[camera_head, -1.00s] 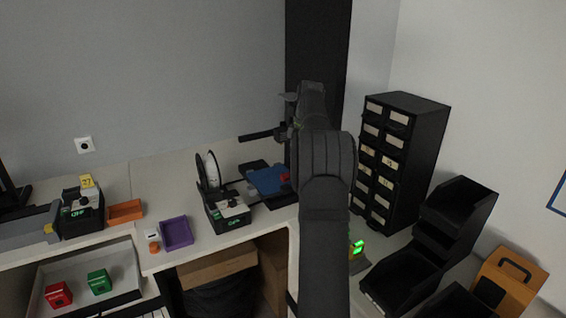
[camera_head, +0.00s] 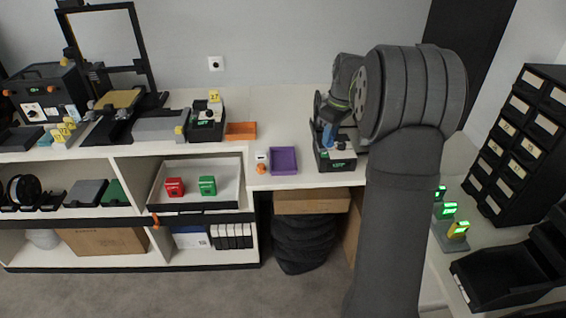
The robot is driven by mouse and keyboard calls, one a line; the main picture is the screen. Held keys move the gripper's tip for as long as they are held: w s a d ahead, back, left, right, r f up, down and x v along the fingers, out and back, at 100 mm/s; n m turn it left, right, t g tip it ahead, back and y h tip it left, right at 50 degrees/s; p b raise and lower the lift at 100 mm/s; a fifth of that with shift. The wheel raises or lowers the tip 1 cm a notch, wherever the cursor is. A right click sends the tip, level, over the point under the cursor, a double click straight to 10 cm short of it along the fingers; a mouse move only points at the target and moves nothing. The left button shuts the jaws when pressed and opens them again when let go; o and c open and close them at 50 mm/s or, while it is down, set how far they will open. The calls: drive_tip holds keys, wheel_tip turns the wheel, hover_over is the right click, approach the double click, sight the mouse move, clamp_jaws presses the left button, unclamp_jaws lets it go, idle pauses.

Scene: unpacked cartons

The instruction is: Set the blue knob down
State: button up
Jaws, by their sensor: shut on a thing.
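A small blue thing, which looks like the blue knob (camera_head: 327,134), shows at the tip of my gripper (camera_head: 329,122). It is just above or in front of a black boxy device (camera_head: 337,162) with a green display, on the white bench right of the purple tray. My gripper is shut on the blue knob and points downward. My own wrist hides the right part of the device and most of the fingers. I cannot tell whether the knob touches the device.
A purple tray (camera_head: 283,160), an orange tray (camera_head: 241,131) and a small orange piece (camera_head: 261,169) are on the bench to the left. An open drawer (camera_head: 160,198) holds red and green boxes. Black drawer units (camera_head: 521,140) stand at right. Bench around the purple tray is partly clear.

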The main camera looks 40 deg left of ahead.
drive_tip(key=s+a+f, duration=0.2)
drive_tip(key=s+a, duration=0.1)
hover_over(282, 167)
drive_tip(key=f, duration=0.3)
drive_tip(key=d+f, duration=0.1)
drive_tip(key=f, duration=0.1)
drive_tip(key=shift+f, duration=0.3)
drive_tip(key=shift+a+f, duration=0.1)
drive_tip(key=shift+f, duration=1.95)
drive_tip(key=shift+f, duration=0.2)
drive_tip(key=o, duration=0.7)
drive_tip(key=shift+c, duration=0.2)
drive_tip(key=shift+r, duration=0.1)
wheel_tip(282, 167, up, 12)
drive_tip(key=d, duration=0.1)
drive_tip(key=shift+d, duration=0.4)
